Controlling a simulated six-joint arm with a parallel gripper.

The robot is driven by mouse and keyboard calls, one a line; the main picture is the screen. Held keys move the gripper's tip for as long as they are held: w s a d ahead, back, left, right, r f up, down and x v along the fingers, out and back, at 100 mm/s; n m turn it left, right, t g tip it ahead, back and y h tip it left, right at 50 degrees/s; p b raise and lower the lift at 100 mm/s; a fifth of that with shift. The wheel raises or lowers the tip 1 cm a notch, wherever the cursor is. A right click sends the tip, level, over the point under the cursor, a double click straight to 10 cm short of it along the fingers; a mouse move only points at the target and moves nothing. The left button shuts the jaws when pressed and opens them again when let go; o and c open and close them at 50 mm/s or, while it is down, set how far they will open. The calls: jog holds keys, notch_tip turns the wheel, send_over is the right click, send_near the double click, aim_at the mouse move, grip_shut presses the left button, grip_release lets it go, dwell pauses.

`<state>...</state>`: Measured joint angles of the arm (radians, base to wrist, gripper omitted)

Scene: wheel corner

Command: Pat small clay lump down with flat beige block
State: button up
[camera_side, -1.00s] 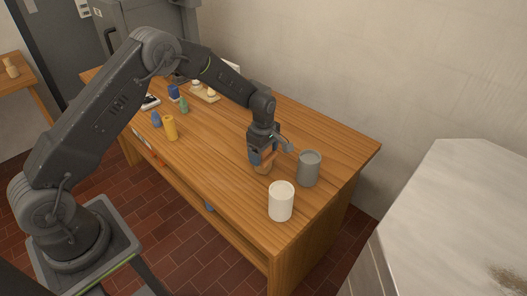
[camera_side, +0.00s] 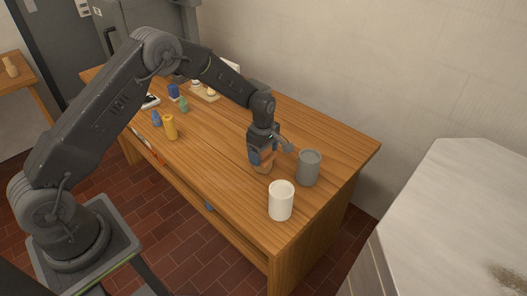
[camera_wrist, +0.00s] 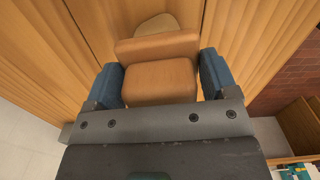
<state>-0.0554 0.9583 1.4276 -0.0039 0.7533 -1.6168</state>
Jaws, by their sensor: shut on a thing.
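The flat beige block (camera_wrist: 160,82) shows tan-orange in the wrist view, between the two blue fingertips of my gripper (camera_wrist: 160,86). My gripper is shut on it. In the side view the block (camera_side: 264,168) sits low under my gripper, close to the table top; I cannot tell whether it touches anything. A pale beige rounded lump, the small clay lump (camera_wrist: 157,22), shows just beyond the block's far edge in the wrist view. The block hides part of it. In the side view I cannot make out the lump.
A grey cup (camera_side: 308,168) stands close to the right of my gripper, and a white cup (camera_side: 281,201) stands in front of it. Yellow (camera_side: 171,128), blue and green small items stand at the table's left. The wooden table (camera_side: 215,150) is clear between.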

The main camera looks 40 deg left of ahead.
dwell(0.3)
jog(key=shift+r, duration=1.75)
jog(key=shift+f, duration=0.15)
jog(key=shift+f, duration=1.05)
jog(key=shift+f, duration=0.8)
dwell(0.6)
jog(key=shift+r, duration=1.75)
jog(key=shift+f, duration=0.1)
jog(key=shift+f, duration=1.05)
